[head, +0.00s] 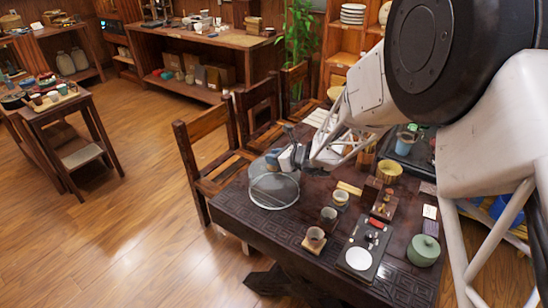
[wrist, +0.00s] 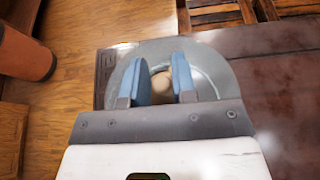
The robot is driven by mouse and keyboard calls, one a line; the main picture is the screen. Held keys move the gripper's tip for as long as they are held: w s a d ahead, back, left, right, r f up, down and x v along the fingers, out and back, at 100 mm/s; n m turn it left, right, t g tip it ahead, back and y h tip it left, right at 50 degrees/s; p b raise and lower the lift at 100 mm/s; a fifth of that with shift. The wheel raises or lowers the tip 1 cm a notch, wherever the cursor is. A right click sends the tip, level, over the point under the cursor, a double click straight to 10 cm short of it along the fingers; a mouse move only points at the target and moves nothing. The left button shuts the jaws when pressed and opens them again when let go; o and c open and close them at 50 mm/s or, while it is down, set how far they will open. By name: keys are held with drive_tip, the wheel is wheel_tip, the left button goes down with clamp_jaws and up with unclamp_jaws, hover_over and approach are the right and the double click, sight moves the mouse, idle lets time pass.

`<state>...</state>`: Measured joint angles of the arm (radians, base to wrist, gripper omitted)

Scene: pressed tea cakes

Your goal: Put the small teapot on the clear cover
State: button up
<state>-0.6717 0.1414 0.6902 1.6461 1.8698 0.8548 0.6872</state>
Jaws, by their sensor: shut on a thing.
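The clear cover (head: 274,190) is a round, see-through drum at the near-left corner of the dark table. In the wrist view its pale round top (wrist: 217,72) lies beyond and under my fingers. My gripper (head: 272,160) is directly over the cover, pointing down at it. In the wrist view my two blue fingers (wrist: 161,75) are closed around a small beige rounded thing, which I take to be the small teapot (wrist: 162,88). Most of it is hidden by the fingers and the gripper. I cannot tell whether it touches the cover.
Open floor lies left.

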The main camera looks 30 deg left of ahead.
drive_tip(key=shift+f, duration=0.1)
drive_tip(key=o, duration=0.9)
drive_tip(key=shift+o, duration=0.2)
drive_tip(key=shift+d, duration=0.15)
drive_tip(key=v, duration=1.2)
drive_tip(key=shift+r, duration=0.2)
